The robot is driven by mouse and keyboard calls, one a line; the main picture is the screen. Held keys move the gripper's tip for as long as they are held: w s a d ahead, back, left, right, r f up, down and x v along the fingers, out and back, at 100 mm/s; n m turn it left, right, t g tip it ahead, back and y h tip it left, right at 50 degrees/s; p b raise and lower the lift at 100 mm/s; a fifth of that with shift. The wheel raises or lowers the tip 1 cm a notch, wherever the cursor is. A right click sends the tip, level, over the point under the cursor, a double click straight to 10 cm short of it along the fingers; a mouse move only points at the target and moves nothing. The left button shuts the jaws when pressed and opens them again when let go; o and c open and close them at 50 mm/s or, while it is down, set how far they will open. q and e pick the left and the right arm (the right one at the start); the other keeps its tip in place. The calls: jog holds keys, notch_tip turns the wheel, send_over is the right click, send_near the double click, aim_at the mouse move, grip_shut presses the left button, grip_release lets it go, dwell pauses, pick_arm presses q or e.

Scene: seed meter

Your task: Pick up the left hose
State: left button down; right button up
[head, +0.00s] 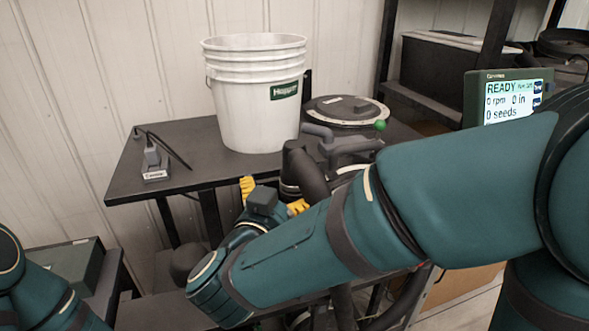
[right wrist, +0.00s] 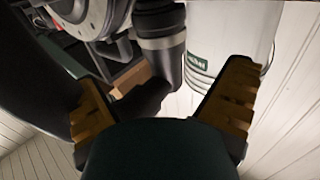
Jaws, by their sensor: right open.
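A thick dark hose or pipe elbow (head: 308,172) stands at the seed meter, just right of the white bucket's base. I take it for the left hose, but my arm hides its lower part. My right gripper (head: 272,198) is open, with yellow-brown finger pads, just left of and below this elbow. In the right wrist view the right gripper (right wrist: 163,105) has its fingers wide apart, and the dark elbow (right wrist: 165,50) shows beyond the gap between them. Nothing is visibly held. My left arm shows at the lower left, with its gripper out of view.
A white bucket (head: 255,95) and a small grey device (head: 155,165) with a cable stand on the dark table (head: 125,185). The seed meter's round lid (head: 345,108) is right of the bucket. A display (head: 507,97) reads READY. A green box (head: 75,262) sits lower left.

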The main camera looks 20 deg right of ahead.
aim_at(288, 183)
jog(key=shift+f+b+x, duration=0.15)
jog(key=shift+b+x, duration=0.1)
jog(key=shift+x, duration=1.2)
jog(key=shift+f+b+x, duration=0.1)
jog(key=shift+b+x, duration=0.15)
jog(key=shift+x, duration=1.2)
jog(key=shift+w+a, duration=0.15)
jog(key=shift+a, duration=0.05)
jog(key=c, duration=1.4)
